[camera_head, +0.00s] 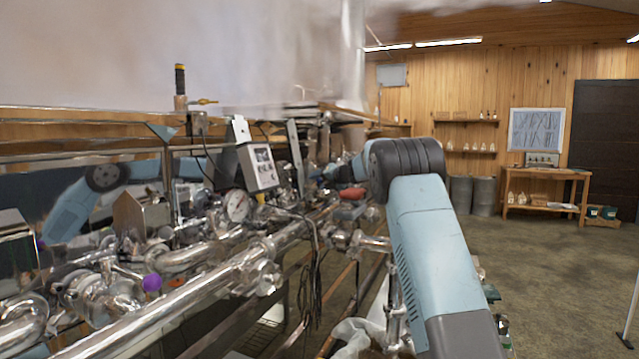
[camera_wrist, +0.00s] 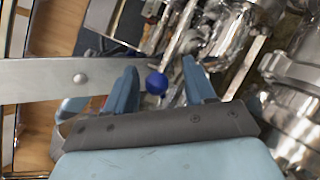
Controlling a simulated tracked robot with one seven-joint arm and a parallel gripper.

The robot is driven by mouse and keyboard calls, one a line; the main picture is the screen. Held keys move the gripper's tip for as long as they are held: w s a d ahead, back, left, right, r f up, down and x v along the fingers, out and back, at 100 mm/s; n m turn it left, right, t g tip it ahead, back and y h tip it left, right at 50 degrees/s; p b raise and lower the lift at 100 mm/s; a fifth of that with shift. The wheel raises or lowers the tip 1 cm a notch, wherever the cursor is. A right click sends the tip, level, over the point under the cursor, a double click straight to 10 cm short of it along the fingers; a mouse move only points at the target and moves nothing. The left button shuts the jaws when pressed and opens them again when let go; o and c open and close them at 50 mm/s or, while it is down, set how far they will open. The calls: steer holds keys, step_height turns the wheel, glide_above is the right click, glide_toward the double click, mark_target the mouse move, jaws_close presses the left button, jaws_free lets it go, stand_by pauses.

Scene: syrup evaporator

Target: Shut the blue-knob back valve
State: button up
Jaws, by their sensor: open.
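The blue knob (camera_wrist: 156,83), a small round ball, shows in the wrist view between the two light-blue fingers of my gripper (camera_wrist: 160,67). It sits nearer the left finger, and a gap shows on its right. The fingers are open and appear apart from the knob; how deep it lies between them is hard to tell. A shiny metal rod or lever lies just beyond the knob. In the head view I cannot make out the blue knob, and my arm covers part of the piping where my gripper reaches.
A purple knob (camera_head: 152,282) sits on the pipework at front left. A pressure gauge (camera_head: 237,206), a grey meter box (camera_head: 257,167) and a red handle (camera_head: 353,193) stand close to my arm. A flat metal bar (camera_wrist: 60,80) crosses the wrist view's left. Open floor (camera_head: 545,270) lies right.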

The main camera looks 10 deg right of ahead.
steer(key=shift+w+a+f, duration=0.1)
steer(key=shift+w, duration=0.05)
steer(key=shift+c, duration=0.3)
jaws_close()
stand_by(0.4)
